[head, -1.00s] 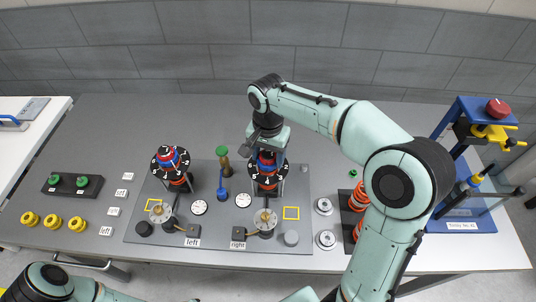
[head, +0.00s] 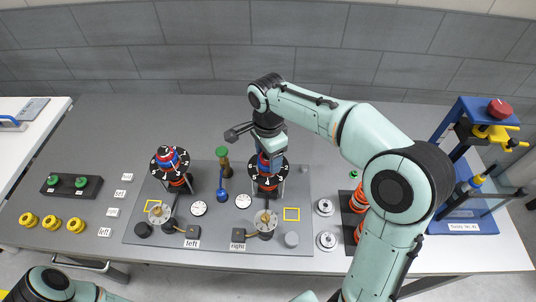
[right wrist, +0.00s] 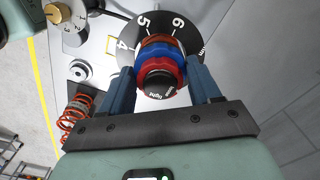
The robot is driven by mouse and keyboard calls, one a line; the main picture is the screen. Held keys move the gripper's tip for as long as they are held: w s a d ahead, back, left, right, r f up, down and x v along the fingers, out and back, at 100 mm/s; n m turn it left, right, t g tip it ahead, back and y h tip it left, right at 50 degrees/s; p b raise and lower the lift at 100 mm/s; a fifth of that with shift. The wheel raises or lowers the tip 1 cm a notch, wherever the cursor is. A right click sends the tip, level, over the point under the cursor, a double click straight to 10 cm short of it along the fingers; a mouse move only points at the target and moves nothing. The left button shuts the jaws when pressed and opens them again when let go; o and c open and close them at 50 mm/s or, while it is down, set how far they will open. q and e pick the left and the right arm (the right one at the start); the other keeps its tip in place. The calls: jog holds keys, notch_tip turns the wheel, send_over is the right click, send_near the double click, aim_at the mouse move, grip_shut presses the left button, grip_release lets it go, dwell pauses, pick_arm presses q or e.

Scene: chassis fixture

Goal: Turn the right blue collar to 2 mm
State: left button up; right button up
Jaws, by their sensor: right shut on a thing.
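The right blue collar (right wrist: 163,50) sits above a black numbered dial (right wrist: 128,28), with a red knurled ring (right wrist: 177,72) and a black cap nearer the right wrist camera. My right gripper (right wrist: 161,66) has one finger on each side of the collar and ring and is shut on the collar. In the head view the gripper (head: 268,150) comes down from above on the right unit and hides much of the collar. The dial (head: 270,179) shows 5 and 4 at its front; I cannot read a millimetre setting. My left gripper is out of view.
The left unit (head: 172,168) with its own dial stands on the same grey plate (head: 220,255). A green-topped tool (head: 223,158) and a blue-ended tool (head: 222,192) stand between the units. Orange springs (head: 358,198) and a blue frame (head: 466,190) are on the right.

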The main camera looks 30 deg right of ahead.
jog(key=shift+w+d+r, duration=0.1)
jog(key=shift+r, duration=0.15)
jog(key=o, duration=0.8)
jog(key=shift+o, duration=1.3)
jog(key=shift+f, duration=0.1)
pick_arm(q)
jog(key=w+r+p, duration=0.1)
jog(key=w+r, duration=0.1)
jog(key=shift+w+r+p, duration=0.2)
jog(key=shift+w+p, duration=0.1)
jog(key=shift+p, duration=0.1)
pick_arm(e)
notch_tip(320, 180, up, 14)
jog(key=shift+f, duration=0.25)
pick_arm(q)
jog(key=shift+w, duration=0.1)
pick_arm(e)
jog(key=shift+f, duration=0.1)
